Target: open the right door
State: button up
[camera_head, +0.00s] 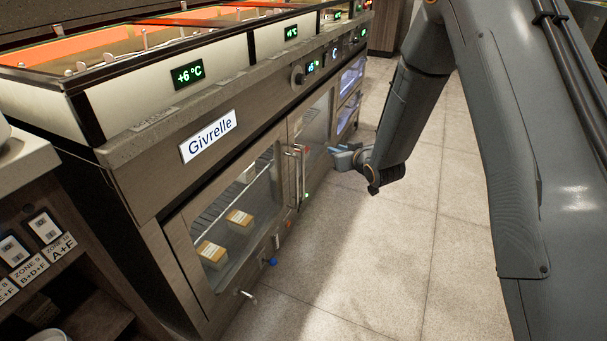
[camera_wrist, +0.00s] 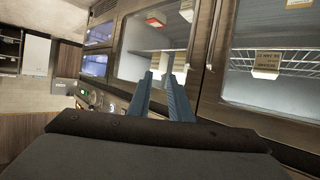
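The right door (camera_head: 314,129) of the Givrelle counter is shut, a glass pane in a brown frame; it also shows in the upside-down wrist view (camera_wrist: 137,48). Its upright bar handle (camera_head: 304,176) stands beside the left door's handle (camera_head: 291,180) where the doors meet. The left door (camera_head: 232,226) is shut too, with boxes behind its glass. My gripper (camera_head: 333,150) is in front of the right door, to the right of the handles and apart from them. In the wrist view its two blue-grey fingers (camera_wrist: 159,73) are spread with nothing between them.
The tiled floor (camera_head: 400,255) in front of the counter is clear. Small knobs and a blue-tipped fitting (camera_head: 272,262) stick out low by the left door. Units with lit blue windows (camera_head: 350,78) stand beyond the right door. A shelf with zone labels (camera_head: 40,262) is at left.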

jog(key=w+a+f+n+t+y+b, duration=0.25)
jog(key=a+f+y+b, duration=0.25)
jog(key=a+f+b, duration=0.45)
jog(key=w+a+f+b, duration=0.1)
jog(key=w+a, duration=0.1)
jog(key=w, duration=0.5)
jog(key=shift+a+f+m, duration=0.25)
jog(key=shift+f+m, duration=0.05)
jog(key=shift+m, duration=0.05)
grip_shut()
